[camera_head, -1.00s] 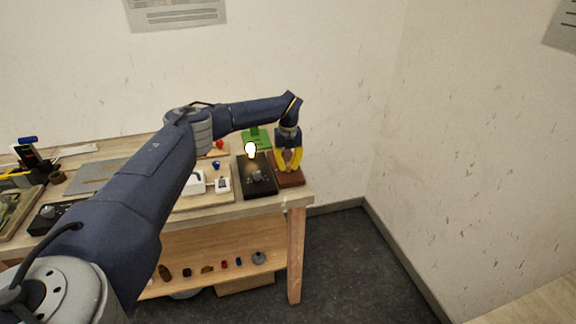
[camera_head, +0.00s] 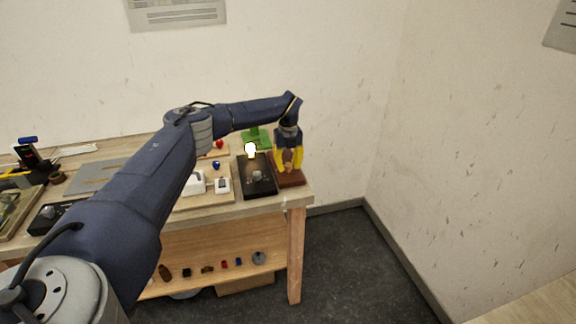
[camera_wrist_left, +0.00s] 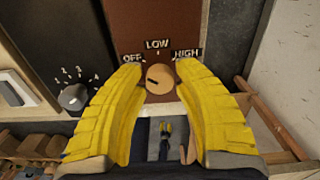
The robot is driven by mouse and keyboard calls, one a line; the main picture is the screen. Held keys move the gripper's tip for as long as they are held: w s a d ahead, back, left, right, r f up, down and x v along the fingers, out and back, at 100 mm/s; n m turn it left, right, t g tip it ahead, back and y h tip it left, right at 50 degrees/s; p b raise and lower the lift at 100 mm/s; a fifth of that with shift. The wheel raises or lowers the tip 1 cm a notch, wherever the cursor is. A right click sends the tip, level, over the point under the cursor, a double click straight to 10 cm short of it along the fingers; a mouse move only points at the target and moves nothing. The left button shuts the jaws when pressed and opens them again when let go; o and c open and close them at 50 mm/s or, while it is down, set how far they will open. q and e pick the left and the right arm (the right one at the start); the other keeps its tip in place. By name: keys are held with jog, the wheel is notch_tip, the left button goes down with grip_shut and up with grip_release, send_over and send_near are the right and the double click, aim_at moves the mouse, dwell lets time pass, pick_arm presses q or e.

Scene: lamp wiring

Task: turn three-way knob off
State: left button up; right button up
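The three-way knob (camera_wrist_left: 159,78) is a round tan dial with a dark pointer mark. It sits on a brown panel (camera_wrist_left: 156,20) below the labels OFF, LOW and HIGH. The mark lies toward the left side of the dial; its exact setting is hard to tell. My left gripper (camera_wrist_left: 160,72) has yellow fingers, open, one on each side of the knob, with small gaps showing. In the head view the left gripper (camera_head: 288,166) is over the brown base (camera_head: 291,183) at the bench's right end. The right gripper is not in view.
A lit bulb (camera_head: 250,149) stands at the dark box (camera_head: 257,187) just left of the brown base. Another numbered knob (camera_wrist_left: 73,97) is left of my fingers. White switches (camera_head: 222,186) lie farther left. The bench's right edge is close.

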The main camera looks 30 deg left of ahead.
aim_at(288, 164)
pick_arm(q)
jog(key=o, duration=0.4)
notch_tip(288, 164, up, 12)
dwell(0.7)
